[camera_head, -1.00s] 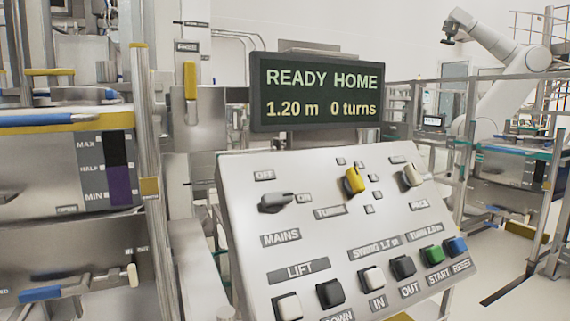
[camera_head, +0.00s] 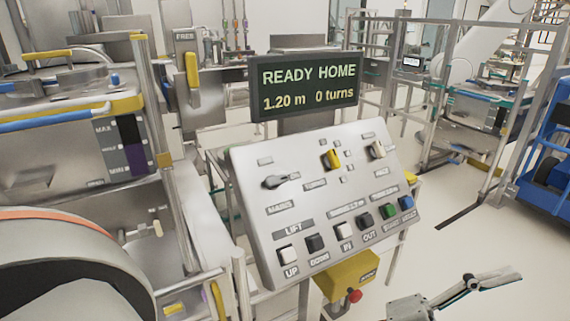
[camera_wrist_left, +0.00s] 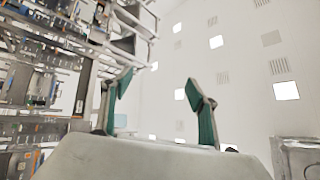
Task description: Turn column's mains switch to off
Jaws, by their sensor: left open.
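The mains switch (camera_head: 280,181) is a grey lever knob at the upper left of the sloped control panel (camera_head: 255,225), above the MAINS label. In the head view its lever lies roughly level, with its narrow end toward the right; the small plate that reads OFF in the earlier view sits above it. My left gripper (camera_wrist_left: 158,100) is open and empty in the left wrist view, its two fingers apart against the ceiling; it is not seen in the head view. My right gripper (camera_head: 490,278) is low at the right of the head view, apart from the panel; its jaw opening is unclear.
A display (camera_head: 305,86) reads READY HOME, 1.20 m, 0 turns. The panel also carries a yellow selector (camera_head: 331,159), a white selector (camera_head: 376,150) and a row of push buttons. A yellow box with a red button (camera_head: 355,296) hangs below. Open floor lies right.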

